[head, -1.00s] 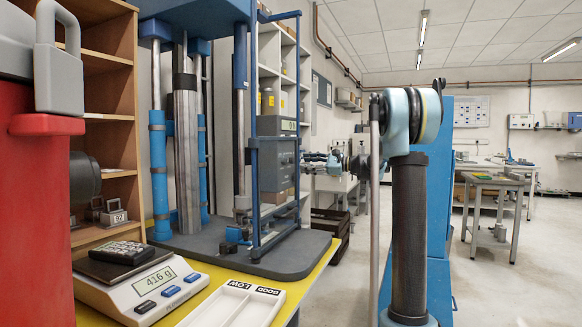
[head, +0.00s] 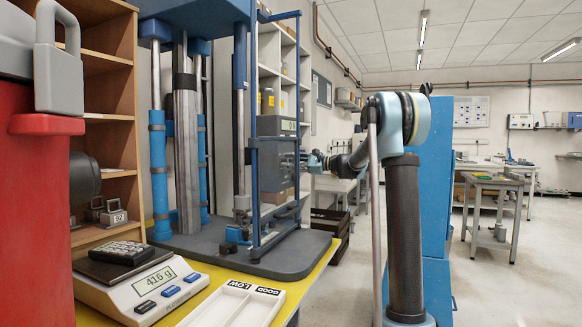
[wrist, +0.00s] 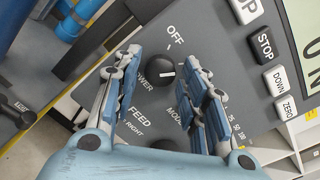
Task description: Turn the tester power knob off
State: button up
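The tester control panel (wrist: 215,75) fills much of the wrist view; in the head view its grey box (head: 276,165) is mounted on the blue frame. The black power knob (wrist: 152,68) has a short white pointer line on its right side. The word OFF is printed above and right of the knob, so the pointer is not on it. My gripper (wrist: 160,62) is open, with one blue-padded finger on each side of the knob and visible gaps. In the head view my gripper (head: 318,161) is at the box's right side, small and partly hidden.
A second black knob (wrist: 165,146) sits below, near the FEED label. The blue frame post (head: 253,130) stands beside the box. A scale (head: 145,290) and white tray (head: 235,304) lie on the yellow bench.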

jog(key=c, duration=0.6)
jog(key=shift+o, duration=0.3)
jog(key=shift+n, duration=0.5)
jog(key=n, duration=0.5)
jog(key=shift+h, duration=0.3)
jog(key=n, duration=0.5)
jog(key=shift+s+n, duration=0.1)
jog(key=shift+n, duration=0.2)
jog(key=o, duration=1.1)
jog(key=shift+c, duration=0.2)
